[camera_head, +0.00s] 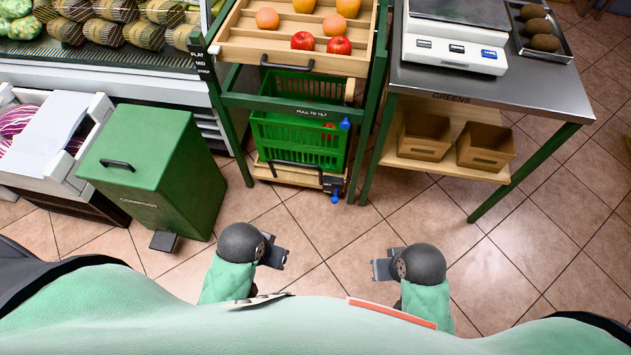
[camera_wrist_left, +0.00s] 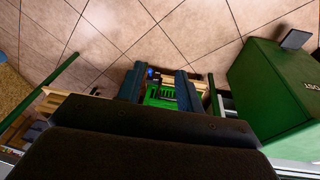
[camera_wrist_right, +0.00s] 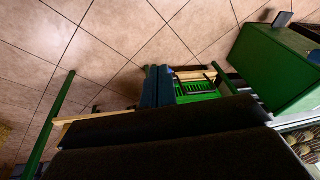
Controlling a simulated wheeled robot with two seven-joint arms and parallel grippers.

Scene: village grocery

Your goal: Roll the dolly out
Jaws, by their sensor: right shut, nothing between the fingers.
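The dolly (camera_head: 262,170) is a low wooden base at the floor under the green-framed stand, with a black bar handle at its front. A green crate (camera_head: 297,150) sits above it, partly covering it. Part of the dolly's wood also shows in the right wrist view (camera_wrist_right: 190,75). My left gripper (camera_head: 283,257) is open and empty, above the floor in front of the stand. My right gripper (camera_head: 375,269) is shut and empty, to the right of the left one. Both are apart from the dolly.
A green lidded bin (camera_head: 160,165) with a pedal stands left of the stand. A steel-topped table (camera_head: 490,90) with a scale (camera_head: 455,45) stands right, with cardboard boxes on its lower shelf. A fruit tray (camera_head: 290,48) tops the stand. Tiled floor before the stand is clear.

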